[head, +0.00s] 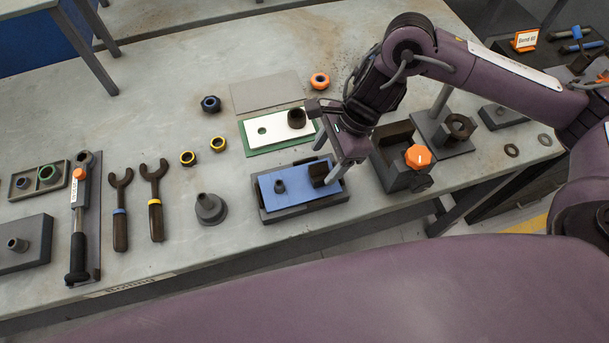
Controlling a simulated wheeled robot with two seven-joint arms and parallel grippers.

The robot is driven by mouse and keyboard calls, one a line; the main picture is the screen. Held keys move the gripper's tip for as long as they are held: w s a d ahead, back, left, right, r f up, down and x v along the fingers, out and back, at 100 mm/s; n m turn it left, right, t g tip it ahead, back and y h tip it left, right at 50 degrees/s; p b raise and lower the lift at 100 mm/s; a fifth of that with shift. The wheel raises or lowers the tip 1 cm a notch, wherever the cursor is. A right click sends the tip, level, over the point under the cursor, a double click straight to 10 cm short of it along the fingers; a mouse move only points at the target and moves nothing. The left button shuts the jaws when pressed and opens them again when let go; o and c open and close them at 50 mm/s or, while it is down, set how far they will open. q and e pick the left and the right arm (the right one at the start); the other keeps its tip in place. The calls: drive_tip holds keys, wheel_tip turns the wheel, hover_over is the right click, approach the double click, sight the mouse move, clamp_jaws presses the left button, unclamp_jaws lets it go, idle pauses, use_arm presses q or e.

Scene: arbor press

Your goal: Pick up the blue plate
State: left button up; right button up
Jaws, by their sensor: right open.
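The blue plate (302,188) lies flat on a dark grey block (276,216) near the front edge of the bench. A small dark peg (280,186) stands on its left part, and a dark block (319,172) shows at its right part. My right gripper (327,172) is over the right end of the plate, pointing down, with its fingers apart. One finger is near the plate's right edge; I cannot tell whether it touches. The gripper hides part of that end. My left gripper is not in view.
Behind is a white plate (275,129) on a green base. To the right stands a dark vise-like fixture (392,160) with an orange knob. A grey cone-shaped part (210,208) and two wrenches (155,200) are to the left. Bare bench lies between the cone and the nuts.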

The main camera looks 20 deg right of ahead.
sight(306, 181)
drive_tip(key=p+x, duration=0.1)
drive_tip(key=x, duration=0.1)
drive_tip(key=p+x, duration=0.1)
drive_tip(key=x, duration=0.1)
drive_tip(key=shift+w+a+f, duration=0.15)
drive_tip(key=shift+a, duration=0.25)
drive_tip(key=shift+f, duration=0.25)
drive_tip(key=c, duration=1.3)
